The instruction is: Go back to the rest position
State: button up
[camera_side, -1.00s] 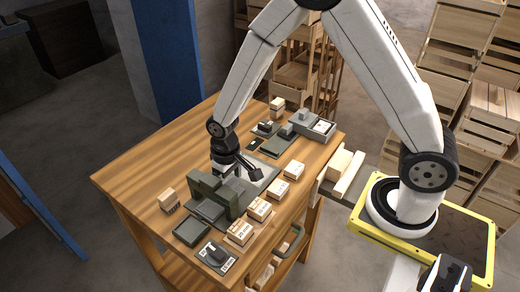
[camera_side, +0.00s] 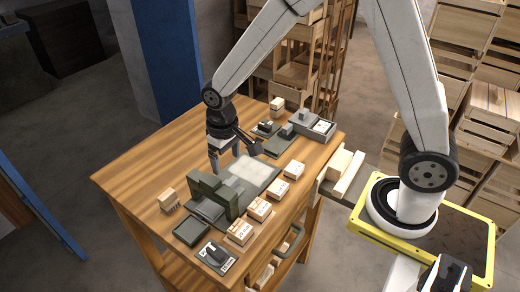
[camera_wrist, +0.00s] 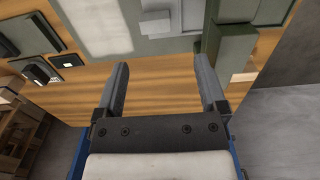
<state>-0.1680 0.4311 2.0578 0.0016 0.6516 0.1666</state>
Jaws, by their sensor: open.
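A pale flat panel (camera_side: 247,170) lies on a dark plate to the right of the fingers. It also shows in the wrist view (camera_wrist: 100,28).
The dark green fixture (camera_side: 208,190) stands upright near the fingers. Several small labelled wooden boxes (camera_side: 240,232) line the table's right side. Grey trays and blocks (camera_side: 313,127) sit at the far corner. A single box (camera_side: 168,200) stands front left. Slatted crates (camera_side: 490,110) are stacked behind.

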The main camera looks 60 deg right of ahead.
jog(key=s+d+r+t, duration=0.2)
jog(key=s+d, duration=0.4)
jog(key=s, duration=0.4)
jog(key=shift+s+d+r+t, duration=0.15)
jog(key=shift+d+r+t, duration=0.15)
jog(key=shift+r, duration=0.15)
dwell(1.5)
